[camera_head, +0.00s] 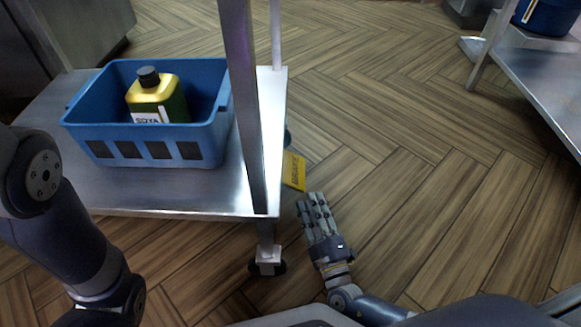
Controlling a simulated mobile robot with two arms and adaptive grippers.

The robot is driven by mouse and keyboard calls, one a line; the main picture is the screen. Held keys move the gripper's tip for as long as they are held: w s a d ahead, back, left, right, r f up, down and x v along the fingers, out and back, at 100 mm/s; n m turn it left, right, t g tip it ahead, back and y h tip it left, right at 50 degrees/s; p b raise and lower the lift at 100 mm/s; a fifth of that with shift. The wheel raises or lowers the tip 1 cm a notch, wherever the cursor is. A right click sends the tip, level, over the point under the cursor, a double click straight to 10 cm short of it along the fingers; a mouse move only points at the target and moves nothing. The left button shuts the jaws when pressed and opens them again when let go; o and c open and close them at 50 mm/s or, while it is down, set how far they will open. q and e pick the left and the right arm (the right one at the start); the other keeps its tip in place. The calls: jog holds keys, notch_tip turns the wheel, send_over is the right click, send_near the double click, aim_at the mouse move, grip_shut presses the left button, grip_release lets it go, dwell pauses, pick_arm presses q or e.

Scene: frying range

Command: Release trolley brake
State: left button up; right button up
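The trolley (200,200) is a metal frame with a low shelf at the left. Its near corner post ends in a dark caster (267,266) on the floor. A yellow plate with dark lettering (293,170) sticks out beside the shelf's right edge, close to a partly hidden teal wheel (287,138). I cannot tell whether this plate is the brake pedal. My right gripper (312,203) is just below the plate and right of the near post, apart from both in the picture. Its fingers lie close together, seen from behind, with nothing visible in them. My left arm comes in at the left; its gripper is out of view.
A blue crate (130,133) with a yellow soy bottle (158,98) stands on the trolley shelf. Another metal shelf (540,85) with a dark blue container (548,14) is at the upper right. The wood-patterned floor (430,170) between them is clear.

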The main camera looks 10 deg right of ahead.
aim_at(298, 171)
jog(key=shift+w+a+f, duration=0.1)
jog(key=shift+w+f, duration=0.05)
jog(key=shift+f, duration=0.2)
jog(key=b+x, duration=0.3)
jog(key=x, duration=0.7)
jog(key=shift+w+a+r, duration=0.1)
jog(key=shift+w+r, duration=0.05)
jog(key=shift+w, duration=0.15)
jog(key=shift+c, duration=0.2)
grip_shut()
